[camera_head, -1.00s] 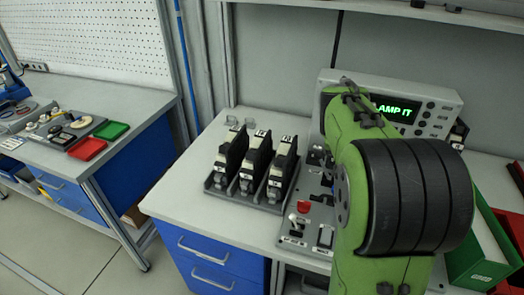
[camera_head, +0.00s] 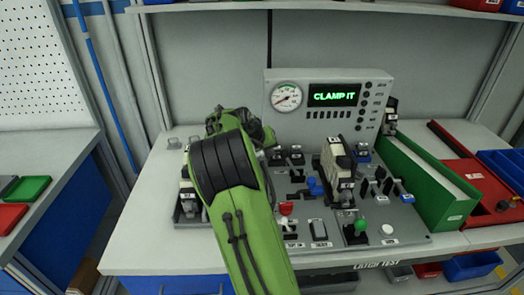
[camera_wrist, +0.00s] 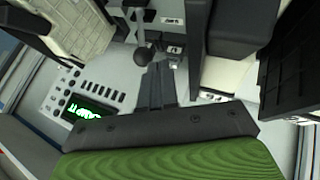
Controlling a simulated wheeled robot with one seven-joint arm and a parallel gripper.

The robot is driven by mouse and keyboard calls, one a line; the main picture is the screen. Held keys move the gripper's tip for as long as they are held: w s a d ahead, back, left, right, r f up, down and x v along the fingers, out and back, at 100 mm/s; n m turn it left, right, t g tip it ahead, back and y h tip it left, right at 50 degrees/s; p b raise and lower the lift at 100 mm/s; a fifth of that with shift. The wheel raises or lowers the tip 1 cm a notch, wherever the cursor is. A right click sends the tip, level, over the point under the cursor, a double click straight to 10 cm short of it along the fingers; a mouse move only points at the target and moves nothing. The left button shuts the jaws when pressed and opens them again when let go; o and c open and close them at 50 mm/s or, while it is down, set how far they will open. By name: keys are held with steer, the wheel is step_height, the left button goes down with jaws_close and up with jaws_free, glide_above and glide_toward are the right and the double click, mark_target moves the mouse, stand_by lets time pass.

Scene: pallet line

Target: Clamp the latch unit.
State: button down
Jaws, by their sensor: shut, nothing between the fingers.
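A beige and black upright unit (camera_head: 335,160), which looks like the latch unit, stands on the grey control panel (camera_head: 410,238). What looks like the same unit is at the upper left of the wrist view (camera_wrist: 80,25). A blue-handled lever (camera_head: 313,186) is just left of it in the head view. My gripper (camera_wrist: 157,85) shows in the wrist view as dark fingers, shut and empty, pointing toward a lever with a dark round knob (camera_wrist: 141,55). They look apart, but depth is unclear.
The console (camera_head: 275,110) with a gauge reads "CLAMP IT" (camera_head: 333,95). The panel also carries a red knob (camera_head: 286,208), a green knob (camera_head: 361,223) and several switches. Black units (camera_wrist: 285,60) stand close on the right in the wrist view. A green bin (camera_head: 425,190) borders the panel's right.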

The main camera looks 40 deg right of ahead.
mark_target(282, 153)
steer(key=x, duration=0.4)
steer(key=shift+d+f+b, duration=0.15)
steer(key=shift+f+b, duration=0.1)
steer(key=shift+b, duration=0.05)
steer(key=shift+r, duration=0.1)
steer(key=shift+s+d+r+y, duration=0.25)
steer(key=shift+d+y, duration=0.05)
steer(key=shift+d, duration=0.05)
steer(key=shift+t, duration=0.3)
steer(key=shift+s+d+r+m+y+p, duration=0.3)
steer(key=shift+s+d+r+y+p, duration=0.1)
steer(key=shift+s+d+r+p, duration=0.1)
steer(key=s+d+m+t+y+p, duration=0.2)
steer(key=s+d+t+y+p, duration=0.3)
steer(key=p, duration=0.6)
steer(key=shift+s+d+r+y, duration=0.4)
steer(key=shift+s+d, duration=0.65)
steer(key=shift+d, duration=0.7)
